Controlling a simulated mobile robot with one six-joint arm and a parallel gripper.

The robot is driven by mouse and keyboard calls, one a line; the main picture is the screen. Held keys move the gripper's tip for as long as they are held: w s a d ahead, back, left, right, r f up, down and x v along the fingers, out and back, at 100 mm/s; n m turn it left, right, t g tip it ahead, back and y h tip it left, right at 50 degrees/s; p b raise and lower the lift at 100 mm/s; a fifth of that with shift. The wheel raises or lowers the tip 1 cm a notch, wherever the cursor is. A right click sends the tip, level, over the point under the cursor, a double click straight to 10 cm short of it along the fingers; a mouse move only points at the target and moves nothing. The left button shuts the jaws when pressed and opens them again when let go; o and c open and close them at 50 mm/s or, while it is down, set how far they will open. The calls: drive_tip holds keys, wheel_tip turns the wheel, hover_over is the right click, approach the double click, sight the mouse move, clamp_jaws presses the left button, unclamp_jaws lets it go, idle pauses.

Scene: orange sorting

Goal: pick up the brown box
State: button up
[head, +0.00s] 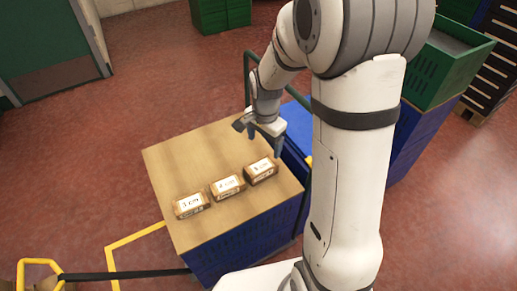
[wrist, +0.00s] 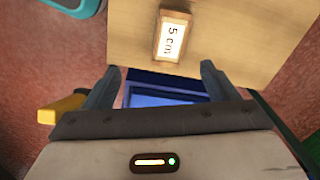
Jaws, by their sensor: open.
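Three small brown boxes with white labels stand in a row on a wooden table top. In the head view the left box (head: 190,205) reads "3 cm", and the middle box (head: 227,186) has a label too small to read surely. The right box (head: 261,171) is nearest my gripper (head: 262,140). In the wrist view a brown box (wrist: 172,37) labelled "5 cm" lies ahead of the fingertips, centred slightly right between them. My gripper (wrist: 160,70) is open and empty, with its fingers apart from the box, over the table's edge.
The table top (head: 185,155) is bare behind the boxes and rests on a blue crate (head: 235,248). Another blue crate (head: 298,125) stands beside it. A green crate (head: 447,68) is at the far right. Yellow rails (head: 135,237) run along the front left.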

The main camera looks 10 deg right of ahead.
sight(261, 165)
drive_tip(key=w+f+m, duration=0.1)
drive_tip(key=f, duration=0.2)
drive_tip(key=w+f+m+b, duration=0.1)
drive_tip(key=f, duration=0.1)
drive_tip(key=w+f, duration=0.1)
drive_tip(key=f, duration=0.2)
drive_tip(key=shift+f+m+g, duration=0.3)
drive_tip(key=shift+m, duration=0.1)
drive_tip(key=f, duration=0.3)
drive_tip(key=f+b, duration=0.1)
drive_tip(key=f, duration=0.3)
drive_tip(key=shift+w+f, duration=0.2)
drive_tip(key=shift+f, duration=0.1)
drive_tip(key=shift+c, duration=0.2)
drive_tip(key=c, duration=1.1)
drive_tip(key=shift+c, duration=0.2)
